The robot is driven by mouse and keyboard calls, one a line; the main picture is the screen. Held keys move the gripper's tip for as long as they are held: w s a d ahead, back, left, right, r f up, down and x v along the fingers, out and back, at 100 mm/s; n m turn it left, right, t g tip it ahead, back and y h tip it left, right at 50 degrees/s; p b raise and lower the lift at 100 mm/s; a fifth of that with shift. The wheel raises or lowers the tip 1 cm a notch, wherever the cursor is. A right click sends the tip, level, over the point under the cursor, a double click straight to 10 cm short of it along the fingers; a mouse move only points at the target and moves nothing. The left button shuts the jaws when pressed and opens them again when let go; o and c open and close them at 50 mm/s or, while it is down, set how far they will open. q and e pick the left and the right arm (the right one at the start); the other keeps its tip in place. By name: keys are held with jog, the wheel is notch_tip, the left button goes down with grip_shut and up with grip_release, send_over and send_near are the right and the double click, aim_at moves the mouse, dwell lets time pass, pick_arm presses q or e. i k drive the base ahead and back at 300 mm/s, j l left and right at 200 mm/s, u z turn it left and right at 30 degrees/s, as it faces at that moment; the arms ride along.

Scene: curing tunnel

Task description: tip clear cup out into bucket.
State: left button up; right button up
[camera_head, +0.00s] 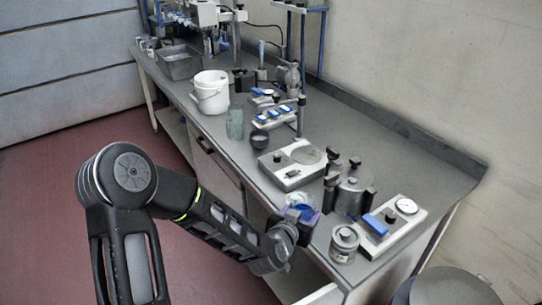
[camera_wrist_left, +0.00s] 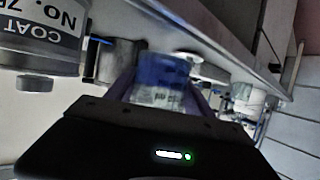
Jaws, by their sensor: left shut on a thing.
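My left gripper (camera_head: 301,209) reaches in from the lower left to the near end of the bench. It is shut on the clear cup (camera_head: 300,199), which has blue showing in it. In the left wrist view the cup (camera_wrist_left: 163,82) sits between the two fingers; its upper part there looks blue and its lower part clear. Whether it is tilted is hard to tell. The white bucket (camera_head: 210,97) stands farther back on the bench, well apart from the gripper. My right gripper is not in view.
A greenish clear vessel (camera_head: 235,124) and a small dark bowl (camera_head: 259,139) stand near the bucket. A white plate device (camera_head: 292,166), a dark clamped pot (camera_head: 350,190), a can (camera_head: 344,243) and a gauge unit (camera_head: 393,225) stand around the gripper. The bench's left edge runs toward the bucket.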

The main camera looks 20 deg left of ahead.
aim_at(208, 84)
jog(key=k+j, duration=0.15)
jog(key=k, duration=0.35)
jog(key=k+j+z, duration=0.15)
jog(key=k, duration=0.35)
jog(key=k+j+z, duration=0.15)
jog(key=j, duration=0.3)
jog(key=k+j+z, duration=0.15)
jog(key=j, duration=0.3)
jog(key=k+j+z, duration=0.15)
jog(key=k+j, duration=0.15)
jog(key=k+j+z, duration=0.2)
jog(key=j, duration=0.3)
jog(key=j+z, duration=0.2)
jog(key=j, duration=0.85)
jog(key=k+j+z, duration=0.1)
jog(key=j+z, duration=0.15)
jog(key=j, duration=0.75)
jog(key=i+j, duration=0.15)
jog(key=j, duration=0.25)
jog(key=i+j+z, duration=0.15)
jog(key=j, duration=0.25)
jog(key=i+j, duration=0.15)
jog(key=j, duration=0.3)
jog(key=i+j+z, duration=0.1)
jog(key=j, duration=0.3)
jog(key=i+j+z, duration=0.1)
jog(key=j, duration=0.35)
jog(key=i+j, duration=0.15)
jog(key=j, duration=0.3)
jog(key=z, duration=0.05)
